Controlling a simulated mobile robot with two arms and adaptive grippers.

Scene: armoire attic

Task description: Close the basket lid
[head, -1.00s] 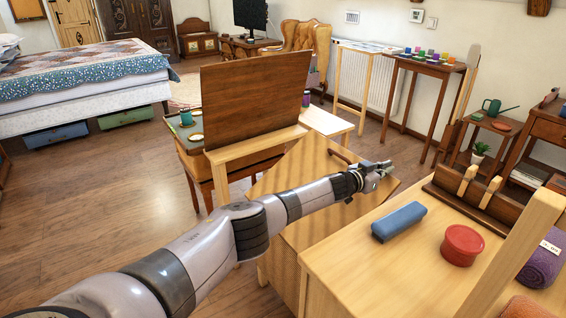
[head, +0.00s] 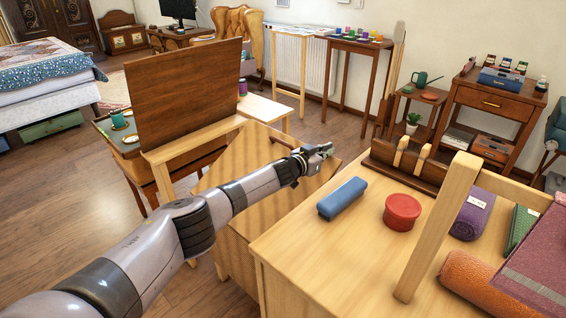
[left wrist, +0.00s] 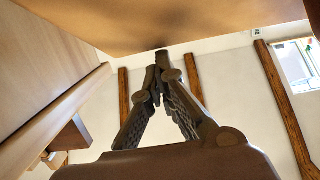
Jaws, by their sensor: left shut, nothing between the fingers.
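No woven basket is clear in view. A slanted light wooden panel (head: 235,165) with a dark handle shows beside the worktable; I cannot tell whether it is the basket lid. My left gripper (head: 328,150) is shut and empty over the panel's right end in the head view. In the left wrist view the shut fingertips (left wrist: 160,62) point up close to a flat tan surface (left wrist: 150,22); I cannot tell whether they touch it. My right gripper is not in view.
The worktable (head: 300,262) holds a blue block (head: 342,197), a red round tub (head: 402,211), a purple roll (head: 472,215), an orange roll (head: 475,285) and an upright wooden post (head: 438,228). A large brown board (head: 185,95) stands left of my arm. Floor is free at far left.

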